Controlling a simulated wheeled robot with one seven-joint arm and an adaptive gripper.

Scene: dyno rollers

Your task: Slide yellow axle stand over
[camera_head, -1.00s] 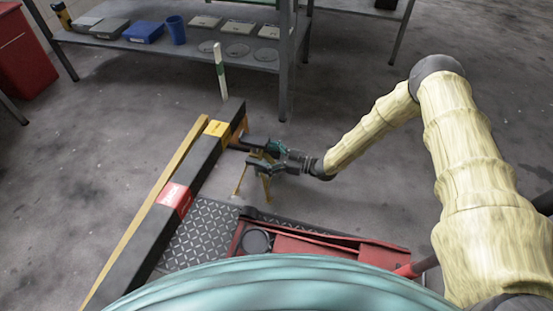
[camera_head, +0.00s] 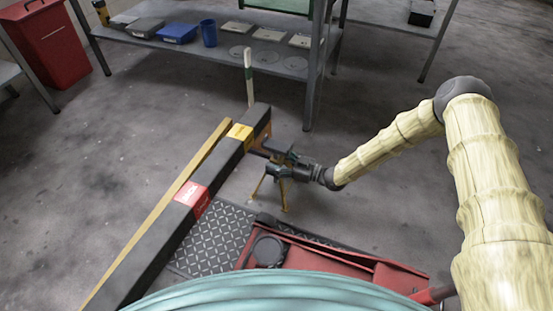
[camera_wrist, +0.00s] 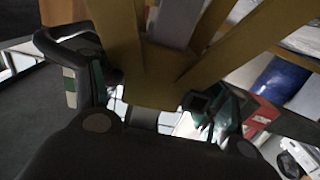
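The yellow axle stand (camera_head: 281,192) stands on the floor just right of the far end of the long black beam, its splayed legs showing below my gripper (camera_head: 279,163). My gripper reaches it from the right at the height of its upper part. In the wrist view the stand's yellow legs and hub (camera_wrist: 155,85) fill the middle, between the fingers of my gripper (camera_wrist: 150,92). One finger is on each side of the hub. I cannot tell whether both fingers press on it. My gripper hides much of the stand's top in the head view.
The long black beam (camera_head: 165,238) with red and yellow labels lies left of the stand. A diamond-plate ramp (camera_head: 212,240) and a red jack (camera_head: 330,262) are nearer. A metal shelf (camera_head: 290,68) stands behind. The floor right of the stand is clear.

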